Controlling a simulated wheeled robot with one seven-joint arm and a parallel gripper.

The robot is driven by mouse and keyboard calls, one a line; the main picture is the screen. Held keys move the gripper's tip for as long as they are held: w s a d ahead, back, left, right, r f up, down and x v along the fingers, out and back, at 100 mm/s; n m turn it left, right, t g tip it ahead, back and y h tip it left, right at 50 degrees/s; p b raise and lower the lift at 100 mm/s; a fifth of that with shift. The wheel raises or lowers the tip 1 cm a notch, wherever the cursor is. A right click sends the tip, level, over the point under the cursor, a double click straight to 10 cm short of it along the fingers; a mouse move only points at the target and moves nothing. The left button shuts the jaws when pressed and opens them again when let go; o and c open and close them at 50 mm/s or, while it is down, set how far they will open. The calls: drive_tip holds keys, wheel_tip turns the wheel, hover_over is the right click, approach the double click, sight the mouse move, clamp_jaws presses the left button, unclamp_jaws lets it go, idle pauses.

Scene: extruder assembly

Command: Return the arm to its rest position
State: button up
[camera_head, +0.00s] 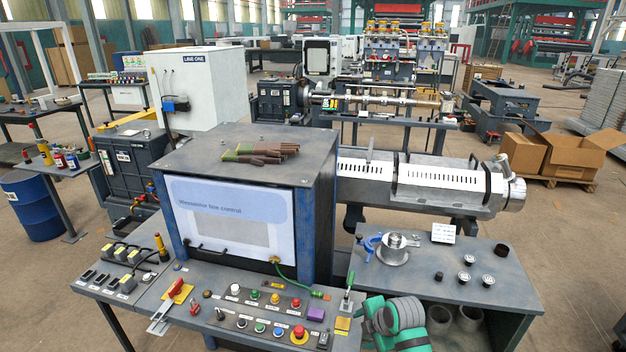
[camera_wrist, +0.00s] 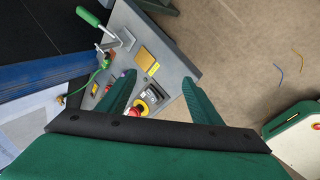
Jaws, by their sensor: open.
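My gripper (camera_wrist: 160,78) shows in the wrist view with its two green fingers spread apart and nothing between them. Beyond the fingers is the corner of a grey control panel (camera_wrist: 172,68), with a red button on yellow (camera_wrist: 136,112) and a black switch (camera_wrist: 152,95) showing between them. I cannot tell how far the fingers are above the panel. In the head view, a green and grey part of my arm (camera_head: 402,322) shows at the bottom, right of the control panel (camera_head: 178,322). The fingers cannot be made out there.
A green-handled lever (camera_wrist: 88,16) and a yellow plate (camera_wrist: 147,61) are on the panel near the fingers. A side table (camera_head: 495,252) with small parts is on the right.

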drive_tip(key=a+m+t+y, duration=0.3)
drive_tip(key=a+m+t, duration=0.15)
drive_tip(key=a, duration=1.35)
drive_tip(key=s+a+f+m+t, duration=0.2)
drive_tip(key=s+a+m+t, duration=0.1)
drive_tip(key=s+a+m, duration=0.55)
drive_tip(key=s+d+f+m+t+h, duration=0.15)
drive_tip(key=s+m, duration=0.25)
drive_tip(key=s, duration=0.7)
drive_tip(key=s+d+f+m+h, duration=0.1)
drive_tip(key=s+d+m+h, duration=0.25)
drive_tip(key=s, duration=0.85)
drive_tip(key=s+d+r, duration=0.3)
drive_tip(key=s+r, duration=0.1)
drive_tip(key=s, duration=0.4)
drive_tip(key=s+d+r+m+t, duration=0.1)
drive_tip(key=s+d+r, duration=0.2)
drive_tip(key=s+r, duration=0.2)
drive_tip(key=s, duration=0.3)
drive_tip(key=shift+d+r, duration=0.15)
drive_tip(key=shift+d, duration=0.2)
